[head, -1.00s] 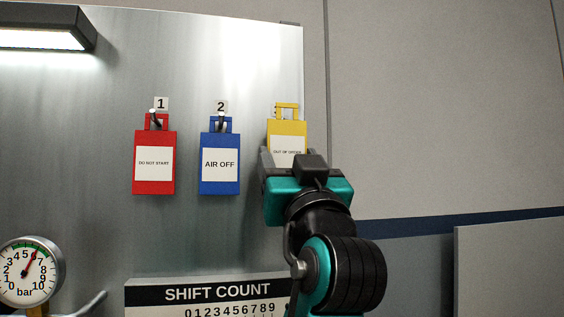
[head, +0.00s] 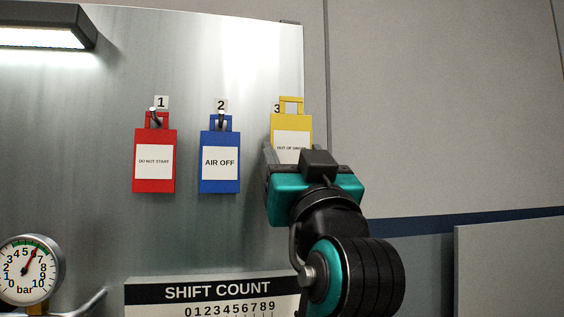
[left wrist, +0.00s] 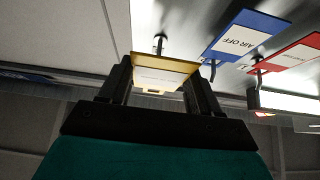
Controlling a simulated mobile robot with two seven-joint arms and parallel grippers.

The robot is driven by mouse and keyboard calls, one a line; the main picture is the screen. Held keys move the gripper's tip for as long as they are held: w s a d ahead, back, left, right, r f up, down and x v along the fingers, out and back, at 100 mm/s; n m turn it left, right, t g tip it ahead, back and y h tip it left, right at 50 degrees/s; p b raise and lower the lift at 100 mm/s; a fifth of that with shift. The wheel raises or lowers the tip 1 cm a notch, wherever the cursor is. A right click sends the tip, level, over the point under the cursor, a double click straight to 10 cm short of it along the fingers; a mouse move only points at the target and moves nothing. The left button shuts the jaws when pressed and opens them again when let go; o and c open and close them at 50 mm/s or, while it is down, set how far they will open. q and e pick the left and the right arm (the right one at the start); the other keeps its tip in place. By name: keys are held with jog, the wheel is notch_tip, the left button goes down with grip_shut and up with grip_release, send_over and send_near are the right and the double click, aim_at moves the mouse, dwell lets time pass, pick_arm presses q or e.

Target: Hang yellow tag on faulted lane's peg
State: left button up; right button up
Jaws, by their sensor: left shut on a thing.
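My left gripper (head: 289,160) is shut on the lower part of the yellow tag (head: 291,124), marked OUT OF ORDER. The tag is upright with its open loop at the top, in front of the panel spot numbered 3. The left wrist view shows the yellow tag (left wrist: 165,70) between the fingers, with a dark peg (left wrist: 160,42) beyond it, seemingly clear of its loop. In the head view that peg is hidden behind the tag. No lane or lane peg can be made out. My right gripper is not in view.
A red tag (head: 155,160) hangs on peg 1 and a blue tag (head: 220,162) on peg 2, close left of the yellow tag. A pressure gauge (head: 30,270), a SHIFT COUNT board (head: 212,292) and a lamp (head: 45,30) are nearby. The wall at right is clear.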

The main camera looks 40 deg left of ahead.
pick_arm(q)
jog(key=shift+s+d, duration=0.65)
jog(key=shift+d, duration=0.1)
jog(key=shift+d, duration=0.1)
dwell(0.6)
